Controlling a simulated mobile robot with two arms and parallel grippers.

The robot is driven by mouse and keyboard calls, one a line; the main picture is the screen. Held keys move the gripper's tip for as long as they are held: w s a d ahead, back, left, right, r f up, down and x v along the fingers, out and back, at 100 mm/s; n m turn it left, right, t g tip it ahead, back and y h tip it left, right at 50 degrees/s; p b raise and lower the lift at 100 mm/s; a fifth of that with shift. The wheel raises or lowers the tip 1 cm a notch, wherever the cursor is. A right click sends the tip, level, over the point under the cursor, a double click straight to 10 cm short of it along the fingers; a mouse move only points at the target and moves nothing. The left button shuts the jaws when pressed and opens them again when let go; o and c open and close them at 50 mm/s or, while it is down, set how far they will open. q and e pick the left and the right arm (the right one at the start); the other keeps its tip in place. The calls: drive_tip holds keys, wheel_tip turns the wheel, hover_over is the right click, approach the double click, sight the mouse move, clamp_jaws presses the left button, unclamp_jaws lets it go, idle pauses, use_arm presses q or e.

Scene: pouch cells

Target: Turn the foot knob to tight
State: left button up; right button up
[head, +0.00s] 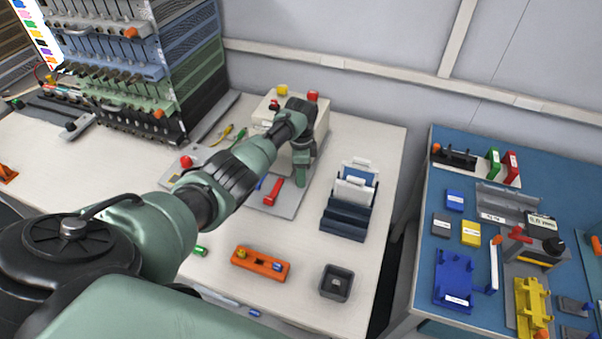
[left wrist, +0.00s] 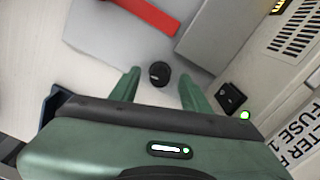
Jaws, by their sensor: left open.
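The foot knob (left wrist: 159,73) is a small round black knob low beside the cream machine (head: 264,112). It shows in the left wrist view and is hidden behind my gripper in the head view. I cannot tell how far the fingertips are above the knob. No tight mark is readable. My right gripper is not in view.
A red lever (head: 273,191) lies on the grey base plate (head: 287,209). A dark blue rack (head: 343,222) with pale pouches stands close to the right. An orange block (head: 260,264) and a dark square cup (head: 337,283) are nearer. A blue-topped table (head: 420,215) is at right.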

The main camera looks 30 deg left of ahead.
use_arm(q)
wheel_tip(320, 180, up, 7)
drive_tip(key=shift+r, duration=0.2)
drive_tip(key=shift+r, duration=0.1)
idle(0.5)
